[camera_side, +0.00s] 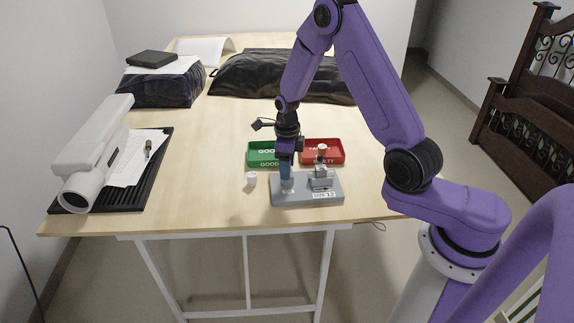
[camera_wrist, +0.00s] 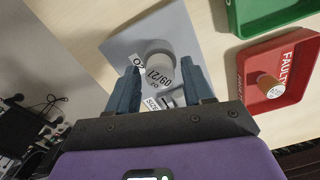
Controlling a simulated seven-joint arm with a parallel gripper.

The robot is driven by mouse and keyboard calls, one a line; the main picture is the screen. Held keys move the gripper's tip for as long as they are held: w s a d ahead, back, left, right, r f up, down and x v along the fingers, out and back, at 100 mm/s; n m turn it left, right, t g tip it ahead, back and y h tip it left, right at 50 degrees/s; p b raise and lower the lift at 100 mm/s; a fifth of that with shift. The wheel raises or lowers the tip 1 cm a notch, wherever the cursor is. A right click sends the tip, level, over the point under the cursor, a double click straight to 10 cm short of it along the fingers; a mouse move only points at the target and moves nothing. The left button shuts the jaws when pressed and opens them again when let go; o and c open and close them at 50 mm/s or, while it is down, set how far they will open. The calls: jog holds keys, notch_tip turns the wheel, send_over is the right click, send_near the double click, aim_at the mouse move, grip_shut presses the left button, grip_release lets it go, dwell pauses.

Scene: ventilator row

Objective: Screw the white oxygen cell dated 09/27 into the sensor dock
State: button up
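The grey sensor dock (camera_side: 306,198) stands near the table's front edge, and its plate shows in the wrist view (camera_wrist: 118,45). A white cell marked 09/27 (camera_wrist: 160,70) stands at the dock's left part, below my fingers; it is partly visible in the side view (camera_side: 287,187). My gripper (camera_side: 287,178) points down over it. In the wrist view my two blue fingers (camera_wrist: 160,75) are on either side of the cell. I cannot tell whether they touch it, or how far the cell is seated. Its base is hidden.
A small white cell (camera_side: 251,179) stands on the table left of the dock. A green tray (camera_side: 262,163) and a red FAULTY tray (camera_side: 335,158) lie behind; a brown-topped cell (camera_wrist: 267,84) is in the red one. A metal fixture (camera_side: 321,181) rises from the dock's right part.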

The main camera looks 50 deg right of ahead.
jog(key=n, duration=0.9)
jog(key=n, duration=0.9)
dwell(0.5)
